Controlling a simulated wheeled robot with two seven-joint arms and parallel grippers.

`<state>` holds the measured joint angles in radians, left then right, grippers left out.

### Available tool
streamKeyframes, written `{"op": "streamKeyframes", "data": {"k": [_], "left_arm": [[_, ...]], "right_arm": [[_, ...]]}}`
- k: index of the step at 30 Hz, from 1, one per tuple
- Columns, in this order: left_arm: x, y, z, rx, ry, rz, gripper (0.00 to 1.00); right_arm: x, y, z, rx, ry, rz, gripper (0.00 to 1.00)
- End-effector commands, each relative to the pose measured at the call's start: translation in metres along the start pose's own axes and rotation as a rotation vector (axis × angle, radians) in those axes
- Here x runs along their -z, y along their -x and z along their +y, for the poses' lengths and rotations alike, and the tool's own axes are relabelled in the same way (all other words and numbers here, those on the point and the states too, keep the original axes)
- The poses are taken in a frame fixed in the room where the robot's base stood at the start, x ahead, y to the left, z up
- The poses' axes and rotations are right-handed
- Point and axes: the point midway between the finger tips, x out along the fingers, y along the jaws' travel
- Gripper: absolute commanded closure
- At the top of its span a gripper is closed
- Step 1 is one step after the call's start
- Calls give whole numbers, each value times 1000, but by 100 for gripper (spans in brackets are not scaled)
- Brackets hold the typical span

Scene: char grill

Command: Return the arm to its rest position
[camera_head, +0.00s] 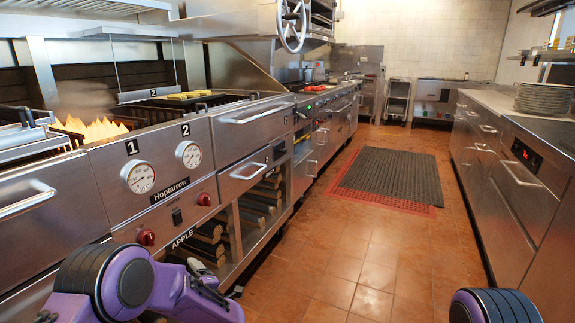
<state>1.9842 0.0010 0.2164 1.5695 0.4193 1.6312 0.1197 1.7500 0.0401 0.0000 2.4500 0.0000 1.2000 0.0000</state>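My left arm (125,283) shows at the bottom left as a purple and black joint with a purple link running right. Its fingers cannot be made out. My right arm (493,306) shows only as a black ringed joint with a purple edge at the bottom right. Its gripper is outside the picture. Both visible arm parts are low in the picture, in front of the counters. No held object is visible at either arm.
The steel grill counter (265,145) runs along the left, with flames (92,130) and yellow food (189,95) on its grates. Another counter (520,205) with stacked plates (543,98) lines the right. The tiled floor (345,262) between them is clear except for a dark mat (385,175).

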Motion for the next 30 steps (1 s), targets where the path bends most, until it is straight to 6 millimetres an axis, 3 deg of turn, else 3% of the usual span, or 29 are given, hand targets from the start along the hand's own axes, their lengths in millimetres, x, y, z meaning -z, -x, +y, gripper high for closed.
{"op": "streamKeyframes", "data": {"k": [1,5,6,9,12,15,21,24,30], "left_arm": [[-6,15,-39,21,-151,-107,26],[-8,68,-138,88,-506,-392,26],[-1,88,-168,114,-600,-474,26],[22,136,-231,188,-795,-661,26],[52,179,-276,259,-927,-806,26],[83,217,-308,328,-1023,-921,26],[150,278,-357,494,-1150,-1052,26],[169,280,-312,483,-1143,-1047,26],[200,286,-255,482,-1142,-1045,26]], "right_arm": [[0,0,0,0,0,0,57],[0,0,0,0,0,0,57],[0,0,0,0,0,0,57],[0,0,0,0,0,0,57],[0,0,0,0,0,0,57],[0,0,0,0,0,0,57],[0,0,0,0,0,0,57],[18,44,4,0,0,0,57],[43,104,9,0,0,0,57]]}}
